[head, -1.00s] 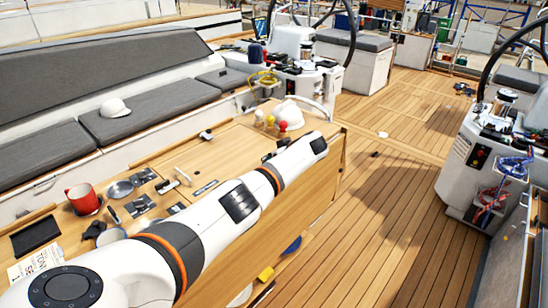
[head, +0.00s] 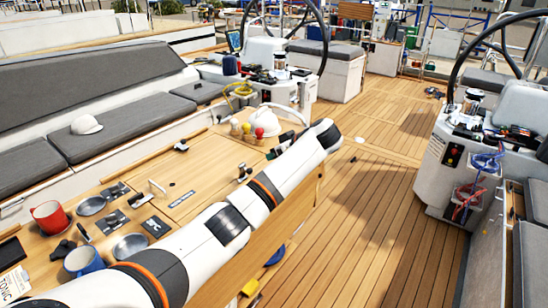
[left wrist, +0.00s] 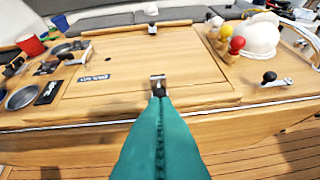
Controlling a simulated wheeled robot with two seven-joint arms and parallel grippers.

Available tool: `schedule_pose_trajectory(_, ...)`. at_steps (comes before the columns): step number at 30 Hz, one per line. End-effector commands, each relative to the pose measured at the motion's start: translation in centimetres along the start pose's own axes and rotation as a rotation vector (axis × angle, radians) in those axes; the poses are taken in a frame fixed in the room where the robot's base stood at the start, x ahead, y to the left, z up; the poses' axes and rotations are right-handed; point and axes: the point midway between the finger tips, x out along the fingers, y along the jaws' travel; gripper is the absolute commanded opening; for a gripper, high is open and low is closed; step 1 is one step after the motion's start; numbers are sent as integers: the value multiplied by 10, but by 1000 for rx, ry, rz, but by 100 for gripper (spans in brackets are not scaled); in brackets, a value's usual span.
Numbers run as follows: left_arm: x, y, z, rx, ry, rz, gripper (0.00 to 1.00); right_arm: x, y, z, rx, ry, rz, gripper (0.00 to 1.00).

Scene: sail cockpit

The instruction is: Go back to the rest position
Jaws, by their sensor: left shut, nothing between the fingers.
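My left arm (head: 235,220) reaches from the bottom left across the front side of the wooden cockpit table (head: 205,185) in the head view. Its far end is near the table's right end, and the fingers are not clear there. In the left wrist view my left gripper (left wrist: 158,92) shows as teal fingers, shut and empty. It points toward the table's front edge, with its tips in front of a small metal latch on the panel. I cannot tell the exact gap. My right gripper is in neither view.
A red mug (head: 50,217), a blue mug (head: 84,262) and metal dishes (head: 130,247) stand on the table's left part. A white helmet (head: 264,122) and colored knobs (head: 247,128) sit at its right end. The teak deck (head: 375,210) to the right is mostly clear.

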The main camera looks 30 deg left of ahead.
Motion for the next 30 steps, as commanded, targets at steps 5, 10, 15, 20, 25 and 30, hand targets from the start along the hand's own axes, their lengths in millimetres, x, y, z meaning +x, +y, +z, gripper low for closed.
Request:
schedule_pose_trajectory(5, 0, 0, 0, 0, 0, 0, 0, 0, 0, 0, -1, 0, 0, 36)
schedule_pose_trajectory(10, 0, 0, 0, 0, 0, 0, 0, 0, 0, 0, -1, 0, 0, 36)
schedule_pose_trajectory(15, 7, -1, -9, 28, 6, -4, 0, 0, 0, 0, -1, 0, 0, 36)
schedule_pose_trajectory(20, 47, -3, -72, 213, 54, -48, 0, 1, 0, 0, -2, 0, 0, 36)
schedule_pose_trajectory(25, 108, 12, -185, 515, 148, -148, 0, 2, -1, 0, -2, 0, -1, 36)
schedule_pose_trajectory(30, 158, 52, -299, 775, 249, -261, 0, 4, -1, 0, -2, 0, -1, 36)
